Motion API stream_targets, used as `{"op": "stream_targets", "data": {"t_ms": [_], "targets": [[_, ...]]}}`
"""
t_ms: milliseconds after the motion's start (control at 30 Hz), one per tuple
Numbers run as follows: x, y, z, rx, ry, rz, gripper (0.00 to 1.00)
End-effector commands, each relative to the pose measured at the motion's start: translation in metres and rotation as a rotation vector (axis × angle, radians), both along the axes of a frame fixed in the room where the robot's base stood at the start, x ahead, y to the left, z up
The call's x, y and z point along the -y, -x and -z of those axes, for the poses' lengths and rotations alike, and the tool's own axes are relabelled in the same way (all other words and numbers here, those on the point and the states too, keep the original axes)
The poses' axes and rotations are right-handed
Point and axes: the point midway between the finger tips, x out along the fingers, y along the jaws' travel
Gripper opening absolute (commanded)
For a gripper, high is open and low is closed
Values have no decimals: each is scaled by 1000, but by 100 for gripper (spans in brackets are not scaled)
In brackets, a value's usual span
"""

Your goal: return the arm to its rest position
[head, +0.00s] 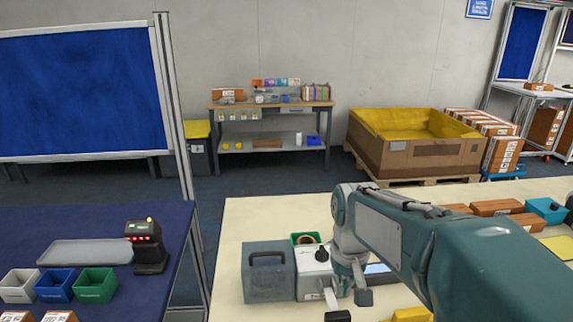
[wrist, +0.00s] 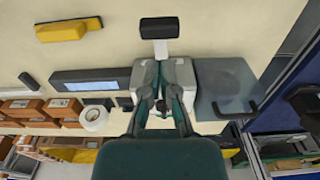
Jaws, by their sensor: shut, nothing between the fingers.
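My gripper (head: 349,291) hangs down from my teal and grey arm over the cream table (head: 243,222) in the head view. It is in front of a white box-shaped device (head: 312,262), which it partly hides. In the wrist view my gripper (wrist: 163,68) points up the picture with its fingers together and nothing held. I cannot tell from these views whether the fingertips touch the device.
A grey case (head: 268,275) stands left of the device. Brown boxes (head: 497,207) and a teal box (head: 545,209) lie to the right. A blue table (head: 80,220) at left holds a black scanner (head: 146,246) and small bins. Bare table shows beyond the arm.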

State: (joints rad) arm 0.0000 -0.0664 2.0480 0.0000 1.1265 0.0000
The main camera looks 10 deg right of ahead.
Motion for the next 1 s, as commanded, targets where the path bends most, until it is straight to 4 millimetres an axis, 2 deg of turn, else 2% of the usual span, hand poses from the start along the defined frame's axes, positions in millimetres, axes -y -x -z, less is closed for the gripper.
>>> {"op": "stream_targets", "data": {"t_ms": [100,300,600,733,1000], "targets": [[0,24,-16,81,0,0,0],[0,68,-31,222,0,0,0],[0,122,-34,412,0,0,0],[0,131,-32,450,0,0,0],[0,131,-32,450,0,0,0]]}}
